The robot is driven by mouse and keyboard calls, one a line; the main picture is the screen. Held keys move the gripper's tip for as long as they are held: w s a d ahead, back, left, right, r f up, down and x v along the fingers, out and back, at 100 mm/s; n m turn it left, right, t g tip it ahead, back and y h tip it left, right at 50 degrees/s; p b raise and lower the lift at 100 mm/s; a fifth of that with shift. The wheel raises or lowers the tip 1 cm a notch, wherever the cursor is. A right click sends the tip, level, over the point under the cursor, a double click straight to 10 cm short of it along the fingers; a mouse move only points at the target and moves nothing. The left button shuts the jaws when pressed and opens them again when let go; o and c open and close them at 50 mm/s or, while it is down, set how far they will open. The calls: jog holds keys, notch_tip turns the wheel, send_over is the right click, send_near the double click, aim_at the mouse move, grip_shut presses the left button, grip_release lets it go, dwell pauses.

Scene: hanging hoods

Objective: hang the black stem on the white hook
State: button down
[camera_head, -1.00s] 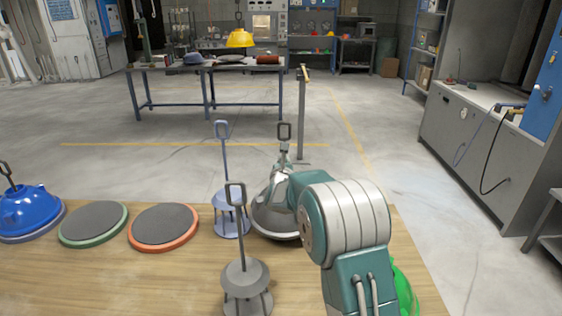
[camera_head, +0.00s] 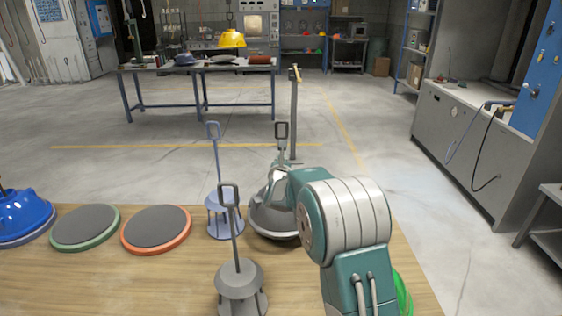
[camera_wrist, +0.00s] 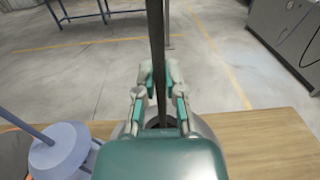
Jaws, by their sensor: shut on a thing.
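My gripper (camera_wrist: 160,98) is shut on an upright black stem (camera_wrist: 156,50) in the wrist view. The stem rises from a silver-grey hood (camera_head: 268,222), and its top loop (camera_head: 281,130) shows above my arm in the head view. My arm hides part of the hood and the fingers there. The hood is at the table's far edge; I cannot tell whether it touches the table. A thin grey post (camera_head: 293,115) stands on the floor beyond, with a small pale yellowish piece (camera_head: 296,73) at its top. I cannot make out whether that is the white hook.
On the wooden table (camera_head: 150,285) are a blue-grey looped stand (camera_head: 224,222) beside the hood, a grey looped stand (camera_head: 239,280), a red-rimmed disc (camera_head: 156,229), a green-rimmed disc (camera_head: 85,227) and a blue hood (camera_head: 22,212). Open floor lies beyond, with a cabinet (camera_head: 470,140) at right.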

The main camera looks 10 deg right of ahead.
jog(key=shift+r, duration=2.3)
